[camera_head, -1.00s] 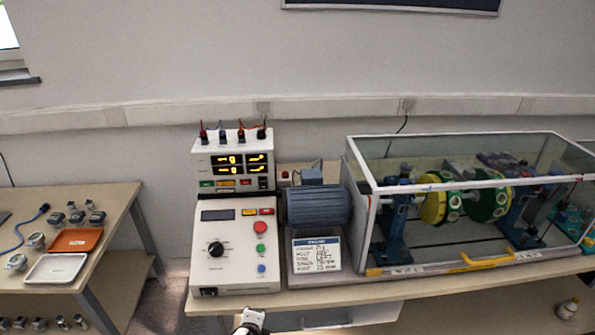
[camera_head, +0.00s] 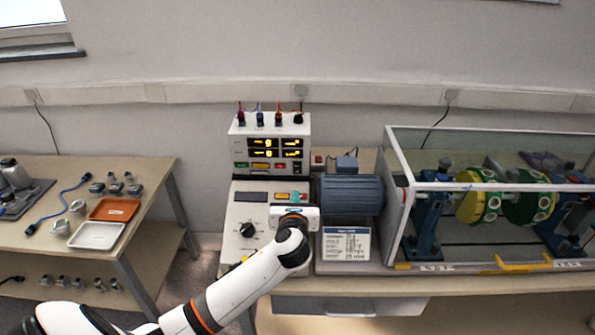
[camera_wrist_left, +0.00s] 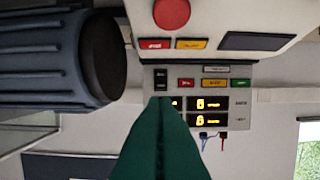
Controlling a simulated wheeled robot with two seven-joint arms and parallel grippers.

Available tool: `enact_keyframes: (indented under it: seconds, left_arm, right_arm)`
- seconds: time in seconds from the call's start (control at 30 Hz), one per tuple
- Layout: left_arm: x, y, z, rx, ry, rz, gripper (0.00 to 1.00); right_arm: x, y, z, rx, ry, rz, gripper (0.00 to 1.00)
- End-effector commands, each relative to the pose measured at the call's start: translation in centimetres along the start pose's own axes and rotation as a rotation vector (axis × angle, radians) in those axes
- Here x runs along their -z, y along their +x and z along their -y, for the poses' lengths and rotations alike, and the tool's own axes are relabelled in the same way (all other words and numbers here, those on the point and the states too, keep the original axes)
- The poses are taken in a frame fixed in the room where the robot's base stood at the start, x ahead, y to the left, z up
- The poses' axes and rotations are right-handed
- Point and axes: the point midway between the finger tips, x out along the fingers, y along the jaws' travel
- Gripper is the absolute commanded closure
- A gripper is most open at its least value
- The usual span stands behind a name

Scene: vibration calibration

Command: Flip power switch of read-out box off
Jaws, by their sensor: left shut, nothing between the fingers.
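The white read-out box (camera_head: 241,144) stands on the back of the bench, on top of the control unit, with its yellow digits lit. Its small black power switch (camera_head: 297,167) is at the lower right of the front. The left wrist view shows the box upside down, with the dark switch (camera_wrist_left: 160,79) clear. My left gripper (camera_head: 296,198) is in front of the box, over the control unit. Its green fingers (camera_wrist_left: 160,101) are shut and empty, their tips just short of the switch in the picture; contact cannot be told. My right gripper is out of view.
The control unit (camera_head: 246,212) with knob and buttons is below the box. A blue-grey motor (camera_head: 350,195) sits close on the right, beside a glass-covered rig (camera_head: 420,200). Coloured plugs (camera_head: 260,117) stand up from the box top. A side table (camera_head: 60,170) is at left.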

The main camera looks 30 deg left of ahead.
Motion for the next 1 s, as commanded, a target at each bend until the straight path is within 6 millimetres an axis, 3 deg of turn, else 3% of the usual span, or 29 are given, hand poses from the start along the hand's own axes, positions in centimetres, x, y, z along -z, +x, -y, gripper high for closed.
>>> enact_keyframes:
  seconds: [0.23,0.37,0.8,1.0]
  left_arm:
    - [0.0,0.2,0.0,0.0,-0.003,0.002,1.0]
    - [0.0,1.4,0.0,0.001,-0.004,0.002,1.0]
    - [0.0,10.2,0.0,0.002,-0.007,0.004,1.0]
    - [0.9,12.8,0.0,0.001,-0.006,0.004,1.0]
  right_arm:
    - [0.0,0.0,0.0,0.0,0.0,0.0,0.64]
    - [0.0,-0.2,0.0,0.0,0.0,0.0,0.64]
    - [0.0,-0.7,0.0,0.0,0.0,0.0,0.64]
    - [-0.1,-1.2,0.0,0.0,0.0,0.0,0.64]
